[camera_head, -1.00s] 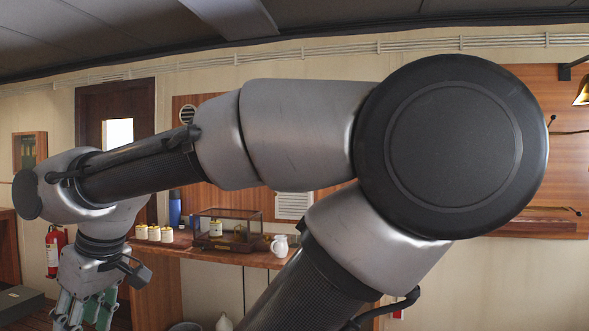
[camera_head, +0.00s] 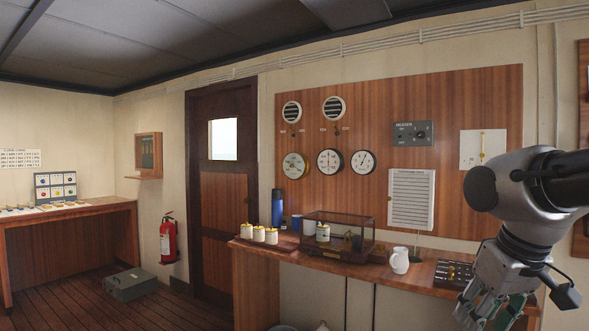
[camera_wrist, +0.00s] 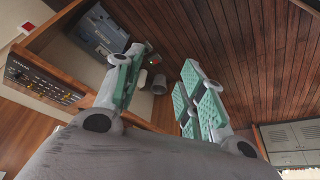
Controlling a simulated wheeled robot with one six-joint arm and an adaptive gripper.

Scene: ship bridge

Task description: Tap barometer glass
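Three round gauges hang in a row on the wood wall panel in the head view: a brass-toned one (camera_head: 295,166), a white-faced one in the middle (camera_head: 330,161) and a white-faced one on the right (camera_head: 363,162). I cannot tell from their faces which is the barometer. My gripper (camera_head: 487,310) is low at the right, well to the right of the gauges and below them, pointing down. In the wrist view my gripper (camera_wrist: 162,62) has its green-padded fingers spread apart with nothing between them. No gauge shows in the wrist view.
Below the gauges a wooden counter (camera_head: 285,252) carries white jars (camera_head: 258,233), a blue flask (camera_head: 277,208), a glass case (camera_head: 340,235) and a white jug (camera_head: 400,260). A fire extinguisher (camera_head: 168,240) and grey case (camera_head: 130,283) stand left. Open floor (camera_head: 60,285) lies left.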

